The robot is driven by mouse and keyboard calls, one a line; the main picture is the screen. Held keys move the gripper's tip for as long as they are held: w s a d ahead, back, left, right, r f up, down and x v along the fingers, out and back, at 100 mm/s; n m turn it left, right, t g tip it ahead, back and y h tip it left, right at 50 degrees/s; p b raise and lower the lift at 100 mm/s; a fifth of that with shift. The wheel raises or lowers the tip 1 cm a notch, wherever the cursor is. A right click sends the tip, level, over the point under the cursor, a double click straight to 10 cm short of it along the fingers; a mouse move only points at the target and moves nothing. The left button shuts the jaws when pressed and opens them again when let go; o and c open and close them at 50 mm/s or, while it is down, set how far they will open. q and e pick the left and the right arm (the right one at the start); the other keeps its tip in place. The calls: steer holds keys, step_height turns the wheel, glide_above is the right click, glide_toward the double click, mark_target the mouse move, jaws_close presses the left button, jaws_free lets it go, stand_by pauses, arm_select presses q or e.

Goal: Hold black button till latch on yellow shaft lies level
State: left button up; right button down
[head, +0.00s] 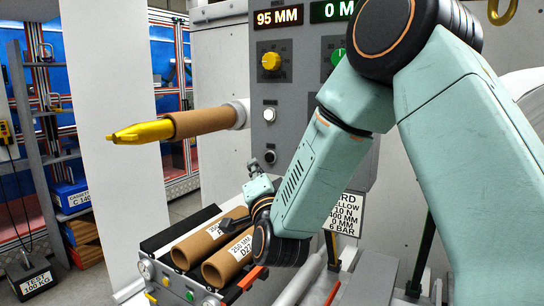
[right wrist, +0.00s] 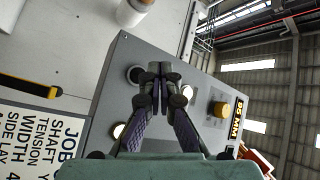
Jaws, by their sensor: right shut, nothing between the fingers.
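The yellow shaft (head: 140,132) sticks out to the left from the grey machine, with a brown cardboard core around it. A thin piece shows at its pointed tip; I cannot clearly tell how the latch lies. A small black button (head: 270,157) is on the grey control panel (head: 290,95), below a white button (head: 269,115). My right gripper (head: 254,168) is shut and empty, its fingertips close to the black button; contact cannot be told. In the right wrist view the shut fingertips (right wrist: 160,72) point at the panel and hide what lies behind them. My left gripper is not in view.
A tray (head: 165,240) of cardboard cores (head: 228,261) lies below my gripper. A shelf rack (head: 45,110) and a test weight (head: 30,278) stand at left.

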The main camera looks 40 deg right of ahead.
mark_target(269, 158)
steer(key=d, duration=0.1)
steer(key=w+d, duration=0.1)
steer(key=d, duration=0.1)
steer(key=shift+w+d+p, duration=0.25)
steer(key=shift+w+p, duration=0.05)
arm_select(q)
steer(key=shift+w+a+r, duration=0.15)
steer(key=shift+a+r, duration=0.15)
arm_select(e)
steer(key=shift+w+a+r, duration=0.1)
steer(key=shift+w+a, duration=0.1)
steer(key=shift+a, duration=0.25)
steer(key=shift+d, duration=0.1)
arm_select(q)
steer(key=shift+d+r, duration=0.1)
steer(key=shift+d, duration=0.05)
arm_select(e)
steer(key=shift+s+d, duration=0.15)
steer(key=shift+d, duration=0.05)
